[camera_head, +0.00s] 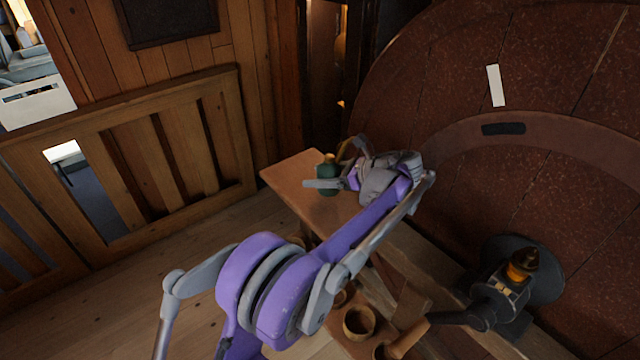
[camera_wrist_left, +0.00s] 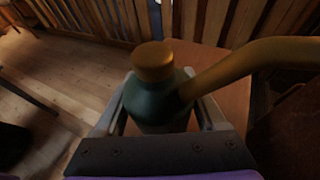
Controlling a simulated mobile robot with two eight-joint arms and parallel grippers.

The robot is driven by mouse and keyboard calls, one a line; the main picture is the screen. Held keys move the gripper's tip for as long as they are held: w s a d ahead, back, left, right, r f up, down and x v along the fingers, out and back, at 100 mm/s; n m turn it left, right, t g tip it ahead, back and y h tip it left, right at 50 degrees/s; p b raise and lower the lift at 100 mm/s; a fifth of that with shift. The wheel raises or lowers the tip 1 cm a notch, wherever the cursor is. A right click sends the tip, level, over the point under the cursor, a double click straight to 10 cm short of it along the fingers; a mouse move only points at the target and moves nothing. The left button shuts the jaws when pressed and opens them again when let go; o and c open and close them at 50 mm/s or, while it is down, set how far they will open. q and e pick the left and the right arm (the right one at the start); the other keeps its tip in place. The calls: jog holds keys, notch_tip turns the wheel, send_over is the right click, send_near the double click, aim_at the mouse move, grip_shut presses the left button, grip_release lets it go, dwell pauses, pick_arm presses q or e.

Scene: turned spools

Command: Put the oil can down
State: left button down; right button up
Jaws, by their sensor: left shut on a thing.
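The oil can (camera_head: 327,176) is dark green with a brass cap and a brass spout. In the head view it is at the far end of the wooden bench (camera_head: 290,178), partly hidden by my left gripper (camera_head: 330,184). In the left wrist view the can (camera_wrist_left: 158,103) stands between the two fingers of my left gripper (camera_wrist_left: 160,118), which is shut on its body. The can looks upright. Its base is hidden, so I cannot tell whether it touches the bench top. My right gripper is not in view.
A large reddish-brown wheel (camera_head: 410,110) rises along the right of the bench. A wooden cup (camera_head: 359,321) stands near the front, and a dark machine part with an amber top (camera_head: 521,264) is at right. A slatted wooden railing (camera_head: 165,160) stands left, beyond open floor.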

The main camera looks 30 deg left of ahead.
pick_arm(q)
jog(key=shift+f, duration=1.45)
jog(key=shift+f, duration=0.1)
grip_release()
jog(key=v, duration=0.7)
jog(key=shift+d+b, duration=0.2)
jog(key=shift+b, duration=0.1)
